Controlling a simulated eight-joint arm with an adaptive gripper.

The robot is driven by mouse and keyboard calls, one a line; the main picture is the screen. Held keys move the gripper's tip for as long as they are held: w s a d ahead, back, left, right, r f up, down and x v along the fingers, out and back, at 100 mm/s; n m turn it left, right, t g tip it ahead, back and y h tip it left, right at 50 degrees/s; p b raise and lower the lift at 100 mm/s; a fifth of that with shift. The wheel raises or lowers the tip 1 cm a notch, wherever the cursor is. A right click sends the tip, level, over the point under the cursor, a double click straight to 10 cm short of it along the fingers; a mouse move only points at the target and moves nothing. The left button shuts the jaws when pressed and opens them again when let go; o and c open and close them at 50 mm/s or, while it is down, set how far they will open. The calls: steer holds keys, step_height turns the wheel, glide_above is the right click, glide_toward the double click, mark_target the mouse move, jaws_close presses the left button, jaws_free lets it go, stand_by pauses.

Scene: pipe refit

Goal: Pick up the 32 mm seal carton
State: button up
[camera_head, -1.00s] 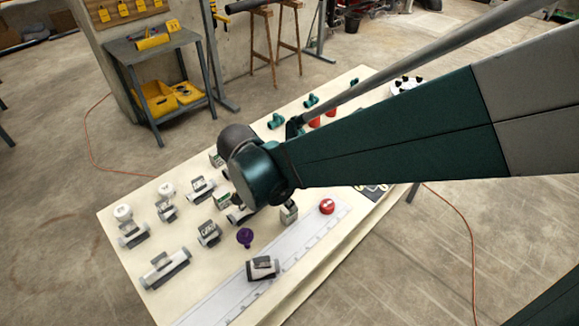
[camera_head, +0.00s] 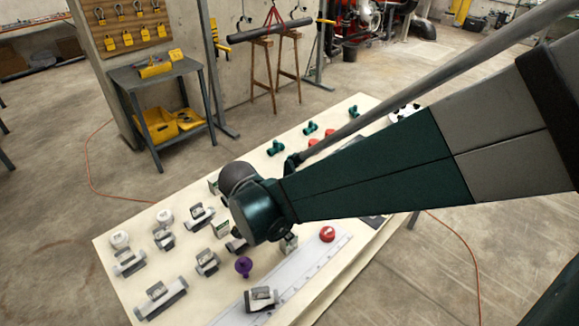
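Several small white-and-green cartons stand on the table. One carton (camera_head: 221,228) is left of my arm's dark green joint. Another carton (camera_head: 288,244) shows just below the arm, its upper part partly covered. A third carton (camera_head: 213,187) peeks out behind the joint's left edge. Their printing is too small to read, so I cannot tell which is the 32 mm seal carton. My arm reaches in from the right over the table. Its joint hides part of the tabletop, and my gripper cannot be made out in this view.
The pale table (camera_head: 112,272) holds several grey pipe clamps or fittings, white caps (camera_head: 120,239), a purple part (camera_head: 243,266), a red cap (camera_head: 327,234) and green fittings (camera_head: 276,148). A ruled strip (camera_head: 310,260) runs along the front. A grey side table (camera_head: 155,75) stands behind.

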steer(key=shift+b+x, duration=1)
steer(key=shift+x, duration=1.6)
steer(key=c, duration=1)
steer(key=shift+r, duration=0.2)
steer(key=shift+r+p, duration=1.55)
steer(key=shift+r, duration=3.3)
